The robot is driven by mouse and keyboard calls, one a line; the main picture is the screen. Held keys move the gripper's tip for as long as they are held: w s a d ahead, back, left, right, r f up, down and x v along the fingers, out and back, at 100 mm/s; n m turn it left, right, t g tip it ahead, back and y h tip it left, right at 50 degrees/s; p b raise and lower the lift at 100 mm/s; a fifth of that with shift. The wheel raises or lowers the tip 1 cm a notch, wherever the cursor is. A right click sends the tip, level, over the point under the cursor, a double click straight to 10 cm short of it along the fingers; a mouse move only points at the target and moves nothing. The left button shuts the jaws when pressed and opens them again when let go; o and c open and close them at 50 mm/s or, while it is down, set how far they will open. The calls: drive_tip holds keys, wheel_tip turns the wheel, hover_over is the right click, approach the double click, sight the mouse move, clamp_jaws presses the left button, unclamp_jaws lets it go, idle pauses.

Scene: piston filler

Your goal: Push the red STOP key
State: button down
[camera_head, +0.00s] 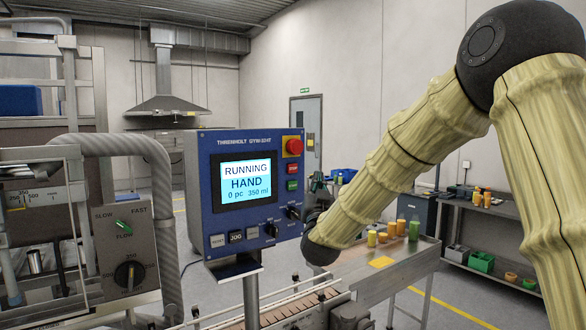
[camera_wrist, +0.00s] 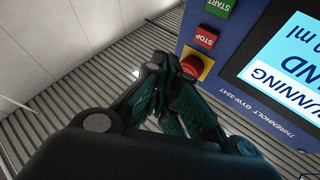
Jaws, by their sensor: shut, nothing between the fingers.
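The red STOP key (camera_head: 292,169) is on the right side of the blue control panel (camera_head: 203,175), between the red mushroom button (camera_head: 294,146) above and the green START key (camera_head: 292,185) below. In the wrist view the panel is upside down, with the STOP key (camera_wrist: 205,38) just beyond the mushroom button (camera_wrist: 191,66). My gripper (camera_wrist: 168,72) is shut and empty. Its fingertips appear beside the mushroom button in that view; I cannot tell the gap in depth. In the head view my gripper (camera_head: 317,181) is small and dark, just right of the panel edge.
The panel screen (camera_head: 246,182) reads RUNNING, HAND, 0 pc, 350 ml. Black knobs (camera_head: 271,230) and lower keys sit below it. A conveyor (camera_head: 290,311) runs under the panel. A steel table (camera_head: 405,262) with yellow and green containers stands to the right.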

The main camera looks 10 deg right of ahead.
sight(293, 168)
wheel_tip(293, 168, up, 3)
drive_tip(key=shift+s+d+r+h, duration=0.1)
drive_tip(key=shift+s+d+h, duration=0.05)
drive_tip(key=shift+h, duration=0.25)
drive_tip(key=shift+w+a+p, duration=0.35)
drive_tip(key=shift+w+a, duration=0.15)
drive_tip(key=shift+w, duration=0.9)
drive_tip(key=shift+w+a+p, duration=0.3)
drive_tip(key=shift+w+a, duration=0.2)
drive_tip(key=shift+w, duration=0.85)
drive_tip(key=shift+w+a+p, duration=0.35)
drive_tip(key=shift+w+a, duration=0.15)
drive_tip(key=shift+w, duration=0.9)
drive_tip(key=shift+w+a+b, duration=0.2)
drive_tip(key=shift+w+b, duration=0.2)
